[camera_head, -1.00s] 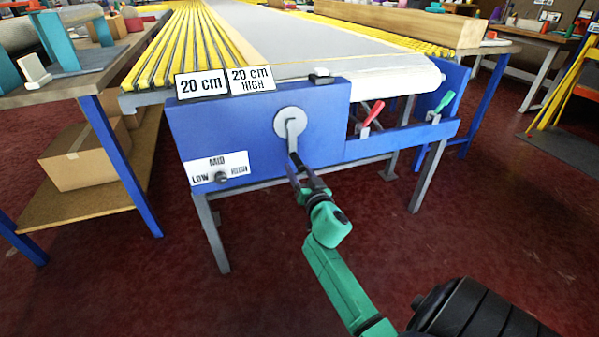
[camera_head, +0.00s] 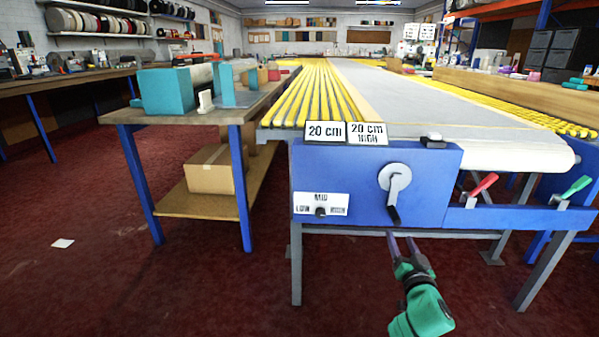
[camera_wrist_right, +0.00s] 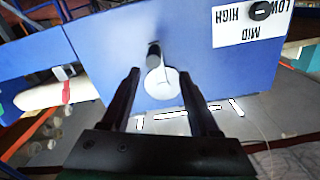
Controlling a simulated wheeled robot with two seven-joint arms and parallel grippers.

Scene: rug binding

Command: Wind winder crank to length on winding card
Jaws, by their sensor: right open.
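The winder crank (camera_head: 395,184) is a pale disc and arm with a dark handle on the blue front panel of the machine. Its arm hangs down, with the handle (camera_head: 394,214) at the lower end. My right gripper (camera_head: 403,240) is open just below the handle, apart from it in the head view. In the right wrist view the crank disc (camera_wrist_right: 161,83) and its handle (camera_wrist_right: 154,55) show beyond and between the two open fingers (camera_wrist_right: 162,85). My left gripper is not in view.
A red lever (camera_head: 483,186) and a green lever (camera_head: 576,187) stand to the right. A table (camera_head: 205,115) with a cardboard box (camera_head: 213,170) below is at left.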

